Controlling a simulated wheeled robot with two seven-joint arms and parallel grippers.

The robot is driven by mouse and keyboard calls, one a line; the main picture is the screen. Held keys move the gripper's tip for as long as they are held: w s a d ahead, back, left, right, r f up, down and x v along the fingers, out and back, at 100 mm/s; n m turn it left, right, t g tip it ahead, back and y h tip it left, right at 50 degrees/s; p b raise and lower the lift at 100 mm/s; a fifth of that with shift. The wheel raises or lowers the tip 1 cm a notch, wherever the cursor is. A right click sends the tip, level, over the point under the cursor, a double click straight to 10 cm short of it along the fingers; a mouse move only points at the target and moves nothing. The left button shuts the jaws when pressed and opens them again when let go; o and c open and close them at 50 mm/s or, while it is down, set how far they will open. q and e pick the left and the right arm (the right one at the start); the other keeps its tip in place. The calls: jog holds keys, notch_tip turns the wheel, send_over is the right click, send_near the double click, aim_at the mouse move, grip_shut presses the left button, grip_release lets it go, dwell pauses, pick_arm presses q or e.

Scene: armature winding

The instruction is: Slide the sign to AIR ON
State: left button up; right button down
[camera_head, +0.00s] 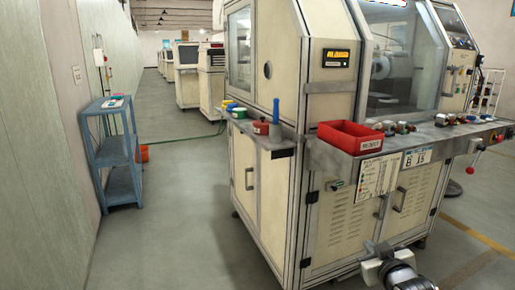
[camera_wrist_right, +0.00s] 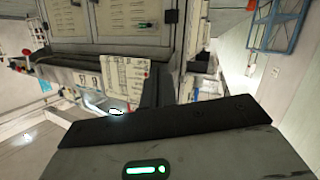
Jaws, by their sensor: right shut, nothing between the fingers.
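The cream machine's front carries a small dark slider-like fitting (camera_head: 335,185) just left of the white instruction card (camera_head: 377,175). It may be the sign, but its lettering is too small to read. My right gripper (camera_head: 378,250) is low in front of the machine's lower doors, below the card and apart from the fitting. It is shut and empty. In the right wrist view its dark edge (camera_wrist_right: 165,118) fills the lower part, and the card (camera_wrist_right: 125,82) shows beyond it, upside down. My left gripper is not in view.
A red reject bin (camera_head: 350,138) and several small parts sit on the machine's grey ledge. Door handles (camera_head: 400,198) project below. A red-knobbed lever (camera_head: 474,170) sticks out at the right end.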

jog(key=s+a+f+g+y, duration=0.1)
jog(key=s+a+f, duration=0.35)
jog(key=s, duration=0.25)
jog(key=s+a+f+g+y, duration=0.1)
jog(key=s+a+f, duration=0.35)
jog(key=s, duration=0.25)
jog(key=s+a+f+g, duration=0.1)
jog(key=s+a, duration=0.1)
jog(key=s, duration=0.6)
jog(key=s+a+f+g+y, duration=0.1)
jog(key=s+a, duration=0.2)
jog(key=s, duration=0.5)
jog(key=shift+s+a+f+m+y, duration=0.25)
jog(key=shift+s+f+m+y, duration=0.05)
jog(key=shift+s+f+m, duration=0.1)
